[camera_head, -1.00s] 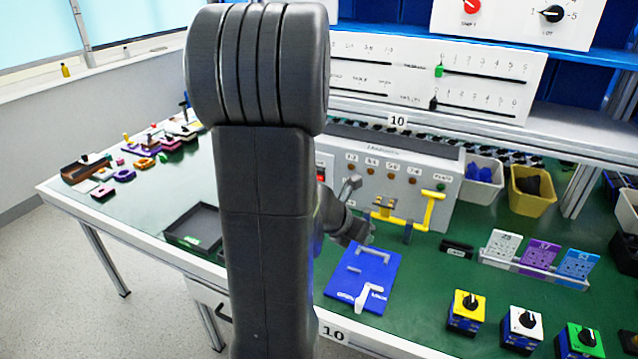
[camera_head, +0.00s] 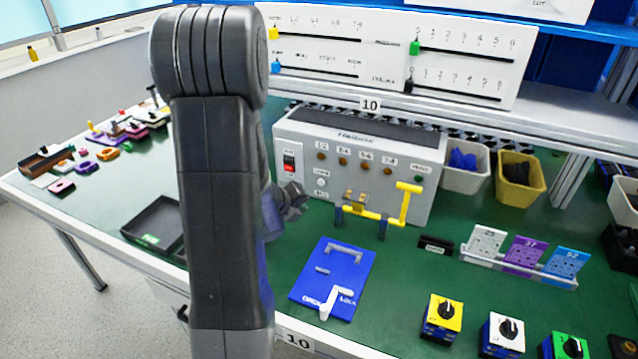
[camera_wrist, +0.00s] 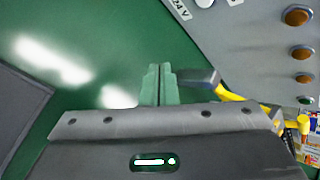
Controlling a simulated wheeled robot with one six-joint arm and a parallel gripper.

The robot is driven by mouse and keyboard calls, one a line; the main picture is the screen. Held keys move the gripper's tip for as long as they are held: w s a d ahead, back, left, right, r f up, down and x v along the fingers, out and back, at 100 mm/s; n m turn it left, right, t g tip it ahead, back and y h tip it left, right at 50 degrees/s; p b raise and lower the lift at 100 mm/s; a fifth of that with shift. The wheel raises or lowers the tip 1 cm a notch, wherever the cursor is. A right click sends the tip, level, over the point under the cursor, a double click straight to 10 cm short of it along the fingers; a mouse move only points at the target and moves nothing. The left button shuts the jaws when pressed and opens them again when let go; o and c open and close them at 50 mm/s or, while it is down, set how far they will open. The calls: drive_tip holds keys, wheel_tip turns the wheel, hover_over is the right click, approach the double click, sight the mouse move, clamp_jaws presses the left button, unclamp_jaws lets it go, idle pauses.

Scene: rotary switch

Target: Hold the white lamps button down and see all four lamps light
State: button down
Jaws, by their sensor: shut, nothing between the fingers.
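The grey tester box (camera_head: 350,150) stands on the green bench. Its round white button (camera_head: 321,182) is uncovered on the left of the front, below the red switch (camera_head: 289,163). Part of the button (camera_wrist: 204,2) shows at the top edge of the wrist view. The four lamps (camera_head: 343,161) in a row look dull brown, with no clear glow. They also show at right in the wrist view (camera_wrist: 302,52). My gripper (camera_head: 298,197) is in front of the box's lower left, below and left of the button and apart from it. Its fingers (camera_wrist: 158,72) are together and empty.
A blue board (camera_head: 333,280) with white handles lies in front. A black tray (camera_head: 155,225) is at left. Coloured knob blocks (camera_head: 440,318) stand at front right.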

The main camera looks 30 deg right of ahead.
sight(321, 182)
drive_tip(key=shift+w+d+p, duration=0.75)
drive_tip(key=shift+w+d, duration=0.65)
drive_tip(key=shift+d, duration=0.3)
drive_tip(key=shift+w+d+p, duration=0.7)
drive_tip(key=shift+w+d, duration=0.7)
drive_tip(key=shift+d, duration=0.3)
drive_tip(key=shift+w+d, duration=0.3)
drive_tip(key=shift+w+d, duration=0.25)
drive_tip(key=shift+d, duration=0.05)
idle(1.8)
idle(1.9)
drive_tip(key=shift+s+a, duration=0.55)
drive_tip(key=shift+a, duration=0.1)
